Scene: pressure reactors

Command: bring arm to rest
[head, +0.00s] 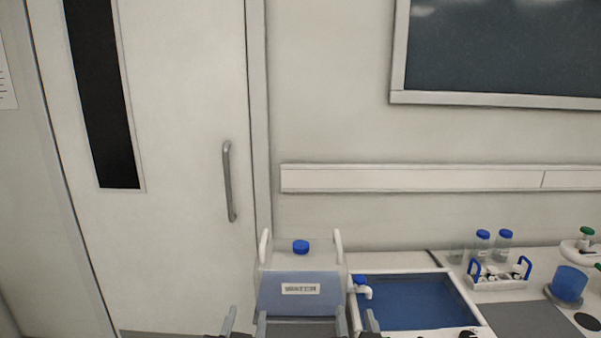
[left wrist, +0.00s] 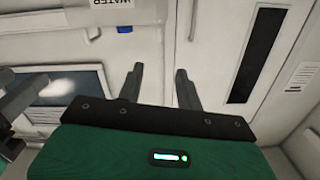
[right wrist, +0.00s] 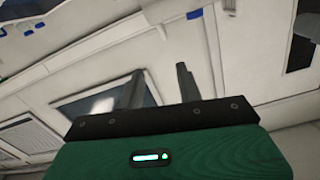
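My left gripper (head: 245,318) shows only as two grey fingertips at the bottom edge of the head view, in front of the water tank's left side. My right gripper (head: 356,318) shows in the same way just right of it. In the left wrist view my left gripper (left wrist: 160,70) has its fingers apart with nothing between them. In the right wrist view my right gripper (right wrist: 159,70) is also open and empty. Most of both arms is out of the head view.
A clear water tank (head: 302,270) with a blue cap stands just beyond the grippers. Right of it are a blue-bottomed basin (head: 410,303), a white bottle caddy (head: 498,282) and a blue cup (head: 568,283). A door (head: 185,200) is at the left.

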